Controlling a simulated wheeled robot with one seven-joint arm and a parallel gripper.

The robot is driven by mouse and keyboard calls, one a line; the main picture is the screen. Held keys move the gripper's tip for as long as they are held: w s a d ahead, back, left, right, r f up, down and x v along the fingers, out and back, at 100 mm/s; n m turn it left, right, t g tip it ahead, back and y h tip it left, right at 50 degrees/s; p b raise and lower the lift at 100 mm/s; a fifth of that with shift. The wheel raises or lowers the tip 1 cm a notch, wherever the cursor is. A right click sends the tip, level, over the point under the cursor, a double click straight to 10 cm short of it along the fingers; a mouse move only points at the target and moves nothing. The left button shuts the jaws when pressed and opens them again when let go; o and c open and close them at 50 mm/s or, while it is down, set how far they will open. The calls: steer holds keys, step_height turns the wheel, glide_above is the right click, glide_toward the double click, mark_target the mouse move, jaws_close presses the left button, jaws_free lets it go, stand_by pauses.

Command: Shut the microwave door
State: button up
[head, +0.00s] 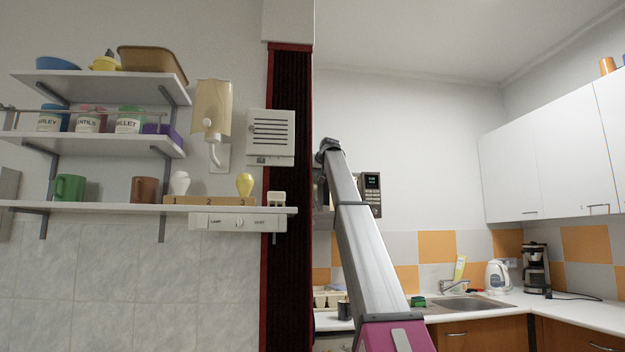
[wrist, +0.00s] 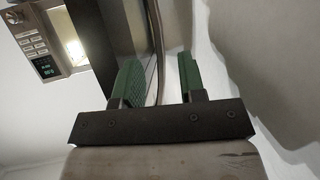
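The microwave (head: 374,205) is mostly hidden behind my arm in the head view; its control panel with a lit display shows right of the arm. In the wrist view the control panel (wrist: 48,62) is at the upper left, with the lit cavity (wrist: 72,38) beside it. The dark microwave door (wrist: 108,35) stands open, with a thin curved handle (wrist: 158,35) along its edge. My gripper (wrist: 160,75) is open, its two green fingers apart. The handle runs into the gap between them; I cannot tell whether either finger touches it. The head view hides the fingers.
A dark red-edged column (head: 290,150) stands just left of my arm. Shelves (head: 100,205) with jars and mugs are on the left wall. A counter (head: 480,307) with sink, kettle and coffee maker is at the right, under white cabinets (head: 540,150).

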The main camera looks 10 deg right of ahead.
steer(key=x, duration=0.5)
jaws_close()
steer(key=shift+d, duration=0.15)
